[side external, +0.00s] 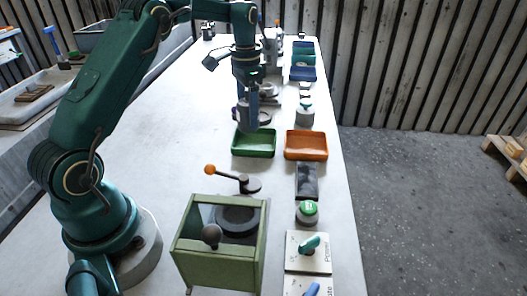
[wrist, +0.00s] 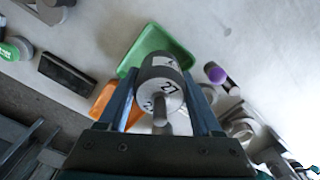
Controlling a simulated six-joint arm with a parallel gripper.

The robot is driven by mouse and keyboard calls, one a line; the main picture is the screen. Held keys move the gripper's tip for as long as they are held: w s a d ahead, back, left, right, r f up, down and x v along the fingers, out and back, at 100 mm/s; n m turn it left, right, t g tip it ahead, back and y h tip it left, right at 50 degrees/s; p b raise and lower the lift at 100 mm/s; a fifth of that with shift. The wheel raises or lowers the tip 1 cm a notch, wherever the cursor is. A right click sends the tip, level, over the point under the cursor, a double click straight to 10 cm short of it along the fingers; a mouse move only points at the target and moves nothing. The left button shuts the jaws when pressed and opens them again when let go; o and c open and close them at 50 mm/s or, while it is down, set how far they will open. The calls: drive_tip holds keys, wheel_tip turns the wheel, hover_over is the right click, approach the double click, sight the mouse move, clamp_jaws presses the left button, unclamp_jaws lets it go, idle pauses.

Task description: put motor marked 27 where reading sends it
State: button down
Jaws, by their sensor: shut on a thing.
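The motor marked 27 (wrist: 163,92) is a grey and white cylinder with a shaft, held between the two fingers of my gripper (wrist: 162,80) in the wrist view. Its number faces the wrist camera. In the side view my gripper (side external: 247,118) points down just behind the green tray (side external: 254,143), and its fingers mostly hide the motor. The green tray also shows beyond the motor in the wrist view (wrist: 150,38). An orange tray (side external: 305,145) stands right beside the green one. Both trays look empty. A dark flat panel (side external: 306,181) lies in front of the orange tray; no reading is legible on it.
A green button (side external: 307,210) sits in front of the panel. A green open-topped box fixture (side external: 215,255) and a lever with an orange knob (side external: 235,178) stand nearer the camera. Blue and teal trays (side external: 303,73) stand farther back. The bench's left middle is clear.

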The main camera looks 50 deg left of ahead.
drive_tip(key=shift+w+d+f, duration=0.4)
drive_tip(key=shift+w+d, duration=0.1)
drive_tip(key=shift+f, duration=2.05)
drive_tip(key=shift+f, duration=0.1)
drive_tip(key=shift+c, duration=1.8)
unclamp_jaws()
wheel_tip(320, 180, up, 11)
drive_tip(key=shift+w+f, duration=0.1)
drive_tip(key=shift+r, duration=0.65)
